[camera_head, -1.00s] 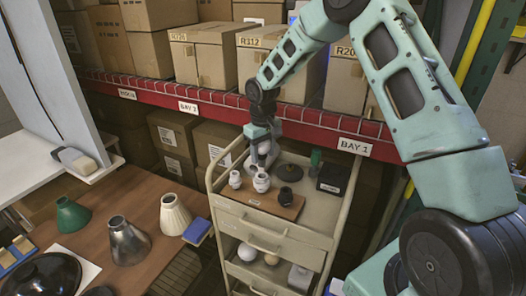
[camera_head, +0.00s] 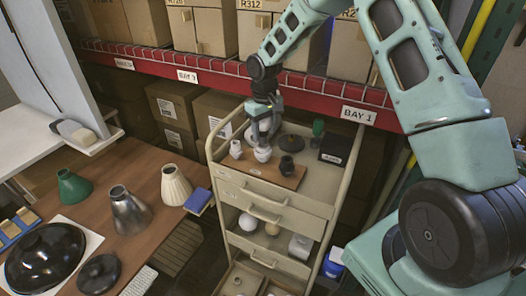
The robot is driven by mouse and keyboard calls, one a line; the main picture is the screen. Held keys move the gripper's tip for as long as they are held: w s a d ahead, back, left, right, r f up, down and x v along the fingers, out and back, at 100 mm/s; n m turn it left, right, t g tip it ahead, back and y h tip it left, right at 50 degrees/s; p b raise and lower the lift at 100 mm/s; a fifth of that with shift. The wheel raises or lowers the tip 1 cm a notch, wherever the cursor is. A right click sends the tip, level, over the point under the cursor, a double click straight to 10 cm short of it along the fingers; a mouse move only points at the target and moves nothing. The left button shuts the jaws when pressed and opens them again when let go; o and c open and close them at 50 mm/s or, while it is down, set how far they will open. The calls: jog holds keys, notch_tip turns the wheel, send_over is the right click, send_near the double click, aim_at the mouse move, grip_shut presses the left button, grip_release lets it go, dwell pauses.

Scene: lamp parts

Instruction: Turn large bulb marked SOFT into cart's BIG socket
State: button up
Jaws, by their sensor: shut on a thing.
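My gripper (camera_head: 264,116) is above the top of the beige cart (camera_head: 318,184), its jaws shut on a whitish bulb (camera_head: 265,129). The bulb is directly above or in the middle white socket (camera_head: 262,154); I cannot tell whether they touch. A smaller white socket (camera_head: 236,149) stands to the left and a black socket (camera_head: 287,165) to the right, all on a wooden board (camera_head: 270,177). The SOFT and BIG markings are too small to read.
A dark disc (camera_head: 291,143), green item (camera_head: 318,127) and black box (camera_head: 336,149) stand behind the board. A white globe (camera_head: 247,221) lies on a lower shelf. The red shelf beam (camera_head: 220,83) runs behind the arm; lampshades stand on the brown table (camera_head: 145,163).

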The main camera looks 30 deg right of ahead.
aim_at(264, 143)
jog(key=shift+f+b, duration=0.8)
jog(key=shift+f, duration=0.4)
jog(key=shift+f+b, duration=0.45)
jog(key=shift+f, duration=0.25)
dwell(2.1)
jog(key=shift+s, duration=0.1)
jog(key=shift+a+f+m+b, duration=0.15)
jog(key=shift+m+b, duration=0.3)
jog(key=shift+m, duration=0.45)
jog(key=m+b, duration=0.1)
jog(key=m, duration=0.4)
